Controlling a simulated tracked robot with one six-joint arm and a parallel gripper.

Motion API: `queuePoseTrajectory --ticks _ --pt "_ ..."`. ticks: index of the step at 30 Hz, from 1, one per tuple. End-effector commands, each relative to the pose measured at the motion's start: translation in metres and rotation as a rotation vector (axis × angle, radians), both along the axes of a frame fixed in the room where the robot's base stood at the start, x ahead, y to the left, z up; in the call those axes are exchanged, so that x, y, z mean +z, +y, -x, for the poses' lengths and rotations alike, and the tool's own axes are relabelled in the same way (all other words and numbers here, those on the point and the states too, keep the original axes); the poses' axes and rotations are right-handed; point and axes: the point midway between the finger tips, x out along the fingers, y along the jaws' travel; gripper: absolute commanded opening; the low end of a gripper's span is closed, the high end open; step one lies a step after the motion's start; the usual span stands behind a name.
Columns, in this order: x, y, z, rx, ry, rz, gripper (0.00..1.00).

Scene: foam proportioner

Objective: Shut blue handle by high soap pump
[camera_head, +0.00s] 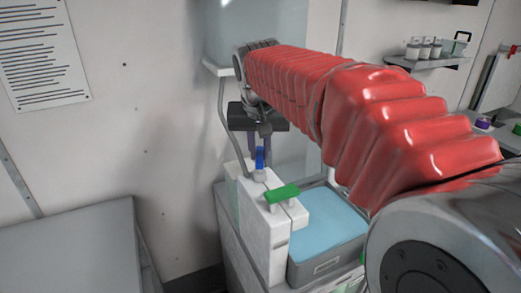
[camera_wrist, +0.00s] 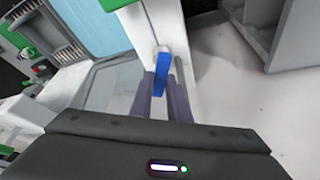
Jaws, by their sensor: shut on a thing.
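The blue handle (camera_head: 260,157) stands on top of the white pump block (camera_head: 262,215) in the head view. In the wrist view the blue handle (camera_wrist: 160,80) points down the picture from the white block (camera_wrist: 155,28), between my two fingers. My gripper (camera_head: 258,150) is at the handle from above, and in the wrist view my gripper (camera_wrist: 161,92) has a grey-purple finger on each side of it, shut on it. The handle's lower end is partly hidden between the fingers. A green handle (camera_head: 282,193) sits on the same block, nearer the camera.
A grey bin with a blue surface (camera_head: 328,220) stands right of the block. A pale tank (camera_head: 265,25) hangs above, with a grey hose (camera_head: 222,110) running down beside my gripper. A grey bench (camera_head: 70,240) is at the left. A shelf with jars (camera_head: 430,62) is at the back right.

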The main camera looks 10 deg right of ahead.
Motion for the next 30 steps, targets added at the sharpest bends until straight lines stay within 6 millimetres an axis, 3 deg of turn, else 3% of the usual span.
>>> queuePoseTrajectory --ticks 30 --pt "0.0002 0.0068 -0.0055 -0.861 -0.001 -0.002 0.0"
